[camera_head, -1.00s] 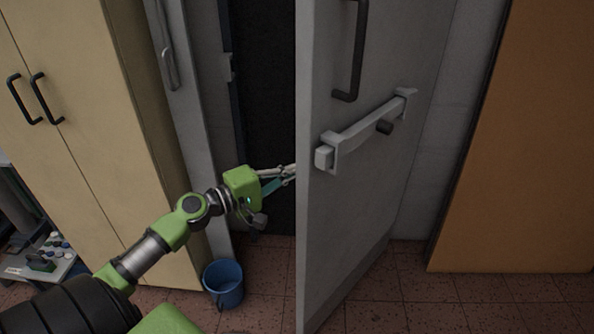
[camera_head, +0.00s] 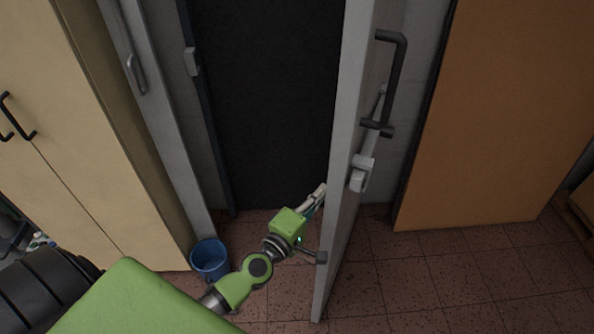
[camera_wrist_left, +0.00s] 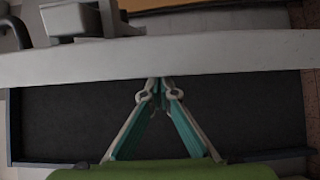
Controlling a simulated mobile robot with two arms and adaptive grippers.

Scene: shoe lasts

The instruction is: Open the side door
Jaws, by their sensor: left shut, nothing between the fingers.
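The side door (camera_head: 346,200) is a grey leaf standing wide open, seen nearly edge-on in the head view. It carries a dark pull handle (camera_head: 393,85) and a pale push bar whose end block (camera_head: 360,175) shows. My left gripper (camera_head: 321,192) is shut and empty, at the left face of the door near its edge. In the left wrist view the closed fingertips (camera_wrist_left: 160,82) meet the pale door edge (camera_wrist_left: 230,58) and seem to touch it. The dark doorway (camera_head: 265,110) shows to the left of the door. My right gripper is not in view.
A blue bucket (camera_head: 210,261) stands on the tiled floor left of my left arm. A beige cabinet (camera_head: 95,140) is at the left. An orange-brown panel (camera_head: 500,120) stands at the right. The tiled floor (camera_head: 440,270) right of the door is clear.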

